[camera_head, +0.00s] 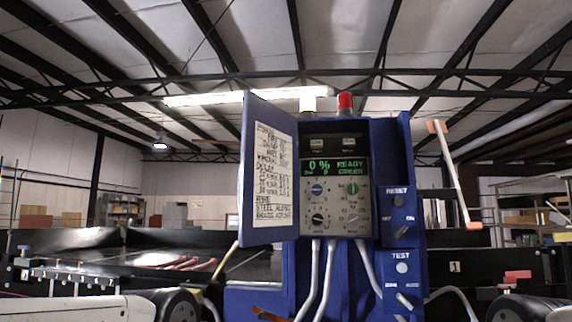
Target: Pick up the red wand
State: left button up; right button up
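No thing in view is plainly marked as the red wand. A pale stick with orange-red ends (455,175) leans at the right side of the blue detector cabinet (392,150). Several reddish rods (185,263) lie on the dark conveyor (110,258) at the left; I cannot tell if one is a wand. A thin yellow stick (226,261) stands left of the cabinet, its lower end hidden. A small orange piece (266,313) shows at the bottom edge, too cut off to identify. Parts of my arms show at both lower corners, but I see neither gripper's fingers.
The cabinet's door (268,172) is open to the left, with a handwritten sheet on it. Its panel (336,190) reads 0 % and READY. Grey cables (315,275) hang below. A red lamp (345,102) tops it. A red-topped fitting (517,276) is at the right.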

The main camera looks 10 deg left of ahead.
aim_at(213, 260)
jog(key=i+j+z, duration=0.1)
jog(key=j, duration=0.3)
jog(key=i+j, duration=0.2)
jog(key=j, duration=0.15)
jog(key=i+j+z, duration=0.15)
jog(key=j, duration=0.25)
jog(key=i+j, duration=0.15)
jog(key=j, duration=0.25)
jog(key=z, duration=0.05)
